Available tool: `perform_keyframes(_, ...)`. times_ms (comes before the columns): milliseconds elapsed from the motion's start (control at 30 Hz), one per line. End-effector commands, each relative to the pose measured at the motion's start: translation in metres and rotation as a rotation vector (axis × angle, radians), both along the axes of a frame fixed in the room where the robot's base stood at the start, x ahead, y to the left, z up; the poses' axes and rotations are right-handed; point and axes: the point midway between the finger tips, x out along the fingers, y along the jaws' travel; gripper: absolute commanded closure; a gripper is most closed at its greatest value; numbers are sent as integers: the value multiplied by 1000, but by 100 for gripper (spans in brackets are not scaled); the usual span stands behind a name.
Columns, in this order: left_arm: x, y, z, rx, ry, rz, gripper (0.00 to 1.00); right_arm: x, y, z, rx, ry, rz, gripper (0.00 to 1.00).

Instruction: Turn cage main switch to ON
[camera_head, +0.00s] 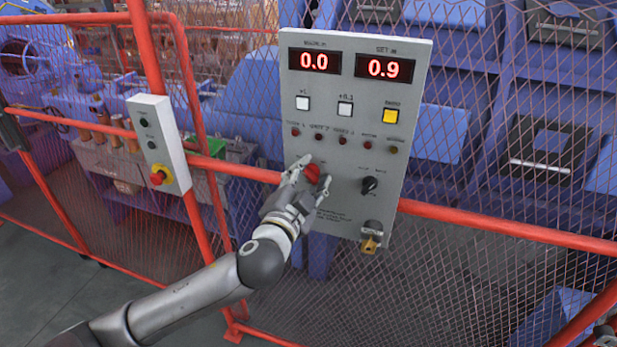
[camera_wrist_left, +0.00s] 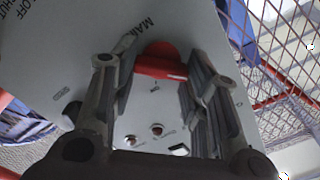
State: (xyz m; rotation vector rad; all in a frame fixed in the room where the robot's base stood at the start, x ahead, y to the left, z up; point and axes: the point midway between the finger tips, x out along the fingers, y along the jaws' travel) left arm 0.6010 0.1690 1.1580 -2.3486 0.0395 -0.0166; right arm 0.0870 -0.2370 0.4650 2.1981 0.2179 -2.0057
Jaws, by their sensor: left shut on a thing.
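The cage main switch is a red rotary knob (camera_head: 312,173) on the left lower part of a grey control panel (camera_head: 336,215). In the left wrist view the red knob (camera_wrist_left: 160,58) sits between the two fingers, with part of the word "MAIN" printed near it. My left gripper (camera_head: 313,177) reaches the panel from below left and is shut on this knob. The fingers cover part of the knob and its markings, so I cannot tell its setting.
A black selector (camera_head: 369,185) is right of the knob, with a brass-coloured key or lock piece (camera_head: 371,240) below. Red displays read 0.0 and 0.9. A smaller box with an emergency button (camera_head: 159,175) hangs left. Red rails (camera_head: 500,229) and mesh fence surround blue machinery.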

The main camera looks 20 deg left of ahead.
Motion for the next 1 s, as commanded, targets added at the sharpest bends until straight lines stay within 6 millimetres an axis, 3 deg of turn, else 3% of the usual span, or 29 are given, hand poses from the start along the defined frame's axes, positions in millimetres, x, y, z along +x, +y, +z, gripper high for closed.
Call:
perform_keyframes(367,0,0,1,169,-3,0,82,0,0,12,0,0,-1,60)
perform_keyframes(1000,0,-2,-2,768,-22,-1,82,0,3,51,3,0,-1,60)
